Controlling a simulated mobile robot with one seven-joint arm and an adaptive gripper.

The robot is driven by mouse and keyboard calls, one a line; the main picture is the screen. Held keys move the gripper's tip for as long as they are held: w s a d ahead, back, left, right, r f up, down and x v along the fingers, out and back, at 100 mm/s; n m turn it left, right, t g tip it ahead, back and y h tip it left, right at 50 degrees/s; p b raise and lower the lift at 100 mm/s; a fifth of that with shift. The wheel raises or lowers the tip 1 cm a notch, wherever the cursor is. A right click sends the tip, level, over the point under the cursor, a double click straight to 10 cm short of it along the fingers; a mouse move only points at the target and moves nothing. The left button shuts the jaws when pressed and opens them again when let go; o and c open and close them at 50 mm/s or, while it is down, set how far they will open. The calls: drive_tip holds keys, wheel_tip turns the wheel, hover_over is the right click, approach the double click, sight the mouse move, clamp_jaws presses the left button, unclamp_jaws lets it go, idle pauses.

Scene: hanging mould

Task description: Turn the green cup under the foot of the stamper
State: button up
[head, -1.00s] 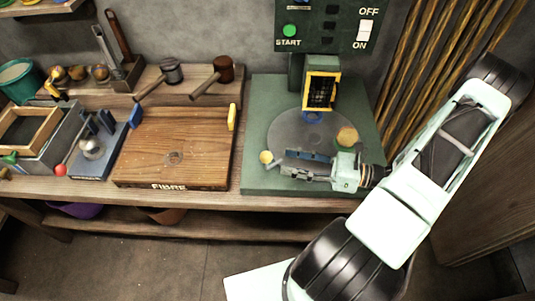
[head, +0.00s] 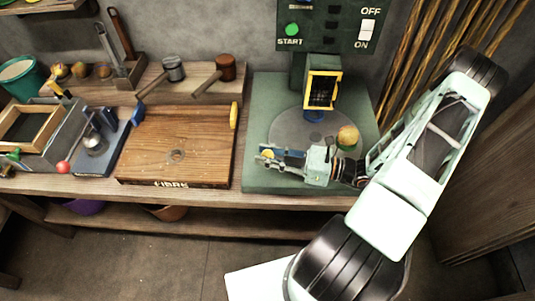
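The stamper is the green machine with a yellow-edged black head (head: 322,90) over a round grey turntable (head: 287,124). A blue cup (head: 314,116) sits under the head. At the turntable's right is a green cup (head: 351,147), mostly hidden beneath a round orange-brown piece (head: 348,134). A small yellow cup (head: 268,153) shows at the turntable's front left. My gripper (head: 266,156) lies low over the front of the turntable, pointing left, with its fingertips at the yellow cup. Whether it touches or grips that cup is unclear. The gripper hides part of the turntable's front.
A control panel (head: 327,25) with START button and ON/OFF switch hangs above the stamper. A wooden tray (head: 207,158) stands to the left on the bench, with mallets (head: 174,68) behind it. Long brown rods (head: 435,50) lean at the right.

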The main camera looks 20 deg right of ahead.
clamp_jaws()
drive_tip(key=shift+s, duration=0.15)
